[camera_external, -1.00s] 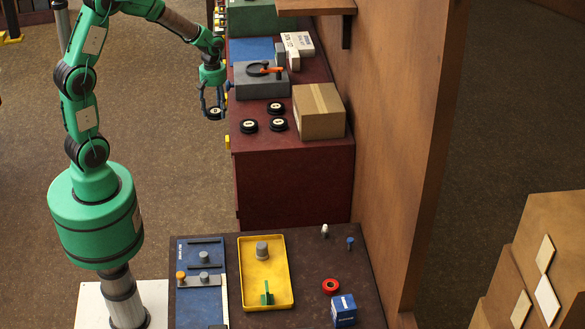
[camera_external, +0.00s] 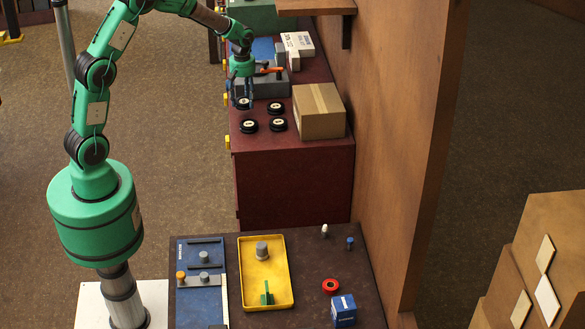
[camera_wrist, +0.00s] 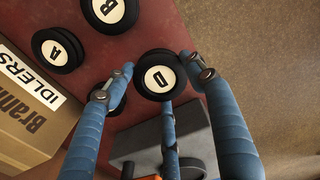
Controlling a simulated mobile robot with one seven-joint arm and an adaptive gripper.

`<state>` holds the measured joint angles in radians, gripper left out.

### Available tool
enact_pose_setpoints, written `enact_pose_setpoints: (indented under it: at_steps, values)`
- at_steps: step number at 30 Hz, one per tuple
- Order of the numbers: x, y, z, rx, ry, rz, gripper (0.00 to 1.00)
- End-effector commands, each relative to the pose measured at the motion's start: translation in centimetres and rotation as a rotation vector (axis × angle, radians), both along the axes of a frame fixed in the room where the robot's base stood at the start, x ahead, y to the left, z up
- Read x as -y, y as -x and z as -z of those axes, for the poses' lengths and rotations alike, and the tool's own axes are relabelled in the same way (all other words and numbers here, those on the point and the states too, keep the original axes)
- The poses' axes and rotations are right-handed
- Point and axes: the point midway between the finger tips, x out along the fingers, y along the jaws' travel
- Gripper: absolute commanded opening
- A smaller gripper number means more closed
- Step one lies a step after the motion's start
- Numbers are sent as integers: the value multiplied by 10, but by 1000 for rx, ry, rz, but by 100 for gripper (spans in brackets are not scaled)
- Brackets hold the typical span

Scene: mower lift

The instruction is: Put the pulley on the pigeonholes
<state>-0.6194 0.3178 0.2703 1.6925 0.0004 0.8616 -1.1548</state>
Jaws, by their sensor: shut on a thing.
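My gripper (camera_external: 243,98) has its blue fingers shut around a black pulley with a white face (camera_external: 243,103), over the left edge of the dark red bench. In the wrist view the held pulley (camera_wrist: 158,78) shows the letter D between the fingers. The gap between it and the bench top is hard to judge. Several other black pulleys are on the bench, including a front left one (camera_external: 249,126) and a front right one (camera_external: 278,125). The wrist view shows pulley A (camera_wrist: 57,50) and pulley B (camera_wrist: 110,10). I cannot clearly make out the pigeonholes.
A cardboard box (camera_external: 318,112) marked IDLERS stands right of the pulleys. A grey block (camera_external: 268,86) with an orange-handled tool lies behind them. A wooden wall (camera_external: 385,120) bounds the bench at the right. A nearer table holds a yellow tray (camera_external: 285,285) and small parts.

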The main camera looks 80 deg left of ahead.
Motion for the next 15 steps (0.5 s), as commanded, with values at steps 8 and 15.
enact_pose_setpoints:
  at_steps: [8,15]
  values:
    - [-9,-13,1,2,-1,0,19]
    - [-9,-13,1,1,-1,0,19]
